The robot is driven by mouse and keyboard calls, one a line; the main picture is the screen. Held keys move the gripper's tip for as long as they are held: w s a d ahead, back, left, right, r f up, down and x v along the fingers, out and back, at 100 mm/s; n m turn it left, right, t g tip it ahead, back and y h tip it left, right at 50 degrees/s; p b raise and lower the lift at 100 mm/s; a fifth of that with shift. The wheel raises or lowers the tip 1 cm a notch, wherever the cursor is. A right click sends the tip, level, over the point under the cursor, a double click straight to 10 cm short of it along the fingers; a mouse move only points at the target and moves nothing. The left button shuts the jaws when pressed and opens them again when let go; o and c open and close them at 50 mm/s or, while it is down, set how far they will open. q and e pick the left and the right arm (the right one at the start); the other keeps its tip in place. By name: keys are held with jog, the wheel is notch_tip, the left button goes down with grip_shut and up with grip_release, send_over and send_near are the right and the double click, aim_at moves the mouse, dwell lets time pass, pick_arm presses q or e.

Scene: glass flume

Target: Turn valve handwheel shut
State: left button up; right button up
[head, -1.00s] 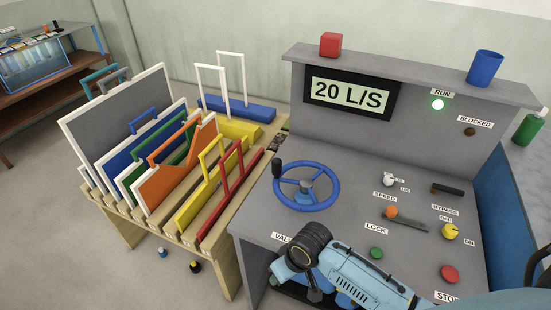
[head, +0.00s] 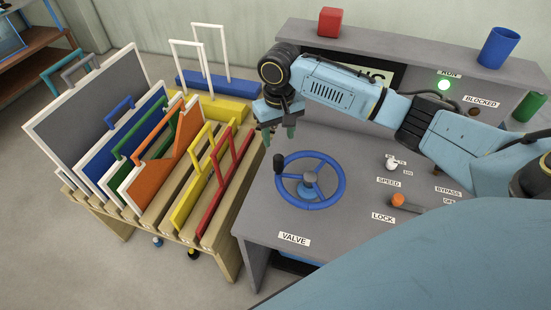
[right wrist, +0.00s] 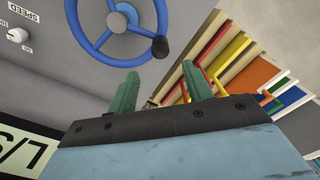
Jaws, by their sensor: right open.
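The blue valve handwheel (head: 310,180) lies on the grey console top, with a dark knob (head: 279,163) standing on its rim at the upper left. The VALVE label (head: 294,239) is in front of it. My right gripper (head: 279,137) hangs above the back left of the wheel, with green fingertips pointing down. In the right wrist view, its fingers (right wrist: 160,88) are apart with nothing between them. The wheel (right wrist: 118,22) and its knob (right wrist: 160,47) show beyond the fingers, apart from them. My left gripper is not in view.
A wooden rack (head: 216,243) with several coloured framed panels stands left of the console. A red block (head: 330,22) and a blue cup (head: 499,47) sit on the console's upper ledge. The SPEED knob (head: 391,162) and orange-tipped LOCK lever (head: 398,200) are right of the wheel.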

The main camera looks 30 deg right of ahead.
aim_at(278, 164)
notch_tip(278, 164, down, 12)
jog(key=shift+s+f, duration=0.1)
dwell(0.4)
grip_shut()
